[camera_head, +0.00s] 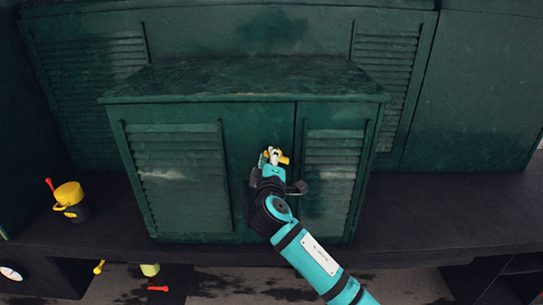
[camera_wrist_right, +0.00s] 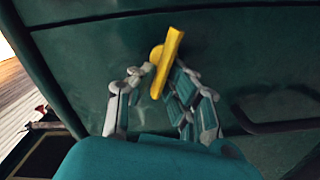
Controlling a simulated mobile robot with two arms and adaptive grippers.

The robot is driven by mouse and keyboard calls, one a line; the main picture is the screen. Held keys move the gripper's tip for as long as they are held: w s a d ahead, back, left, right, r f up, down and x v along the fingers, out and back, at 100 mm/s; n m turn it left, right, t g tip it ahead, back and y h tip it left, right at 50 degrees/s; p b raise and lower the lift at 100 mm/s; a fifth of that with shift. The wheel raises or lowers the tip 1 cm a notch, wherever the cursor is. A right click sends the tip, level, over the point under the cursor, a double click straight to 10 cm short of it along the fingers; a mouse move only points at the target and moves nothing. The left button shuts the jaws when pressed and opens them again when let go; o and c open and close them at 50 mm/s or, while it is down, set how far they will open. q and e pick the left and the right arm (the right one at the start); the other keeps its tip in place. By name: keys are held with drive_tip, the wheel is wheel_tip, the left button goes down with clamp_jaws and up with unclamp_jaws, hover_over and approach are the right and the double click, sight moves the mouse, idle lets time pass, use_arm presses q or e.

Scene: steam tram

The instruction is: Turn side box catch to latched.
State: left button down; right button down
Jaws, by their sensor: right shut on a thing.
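The side box (camera_head: 220,115) is a dark green cabinet with louvred panels, standing on a dark ledge. Its catch (camera_head: 284,160) is a small yellow lever on the front, near the vertical seam between the two panels. My right gripper (camera_head: 270,158) reaches up to it from below and is shut on the catch. In the right wrist view the yellow catch (camera_wrist_right: 172,50) sticks up at a slant between the fingers of the gripper (camera_wrist_right: 156,78). The fingers hide part of the catch and its pivot. My left gripper is not in view.
A black handle (camera_wrist_right: 285,125) lies right of the fingers in the right wrist view. A yellow and black can (camera_head: 70,200) with a red-tipped part stands on the ledge (camera_head: 420,215) at left. Small yellow and red parts (camera_head: 158,288) show below. The ledge at right is clear.

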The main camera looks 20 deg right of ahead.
drive_tip(key=shift+a+f+n, duration=0.1)
drive_tip(key=shift+f+n, duration=0.1)
drive_tip(key=shift+n, duration=0.9)
drive_tip(key=shift+f+n, duration=0.15)
drive_tip(key=shift+n, duration=0.95)
drive_tip(key=c, duration=1.3)
unclamp_jaws()
drive_tip(key=shift+c, duration=0.2)
drive_tip(key=shift+s, duration=0.1)
drive_tip(key=v, duration=1.2)
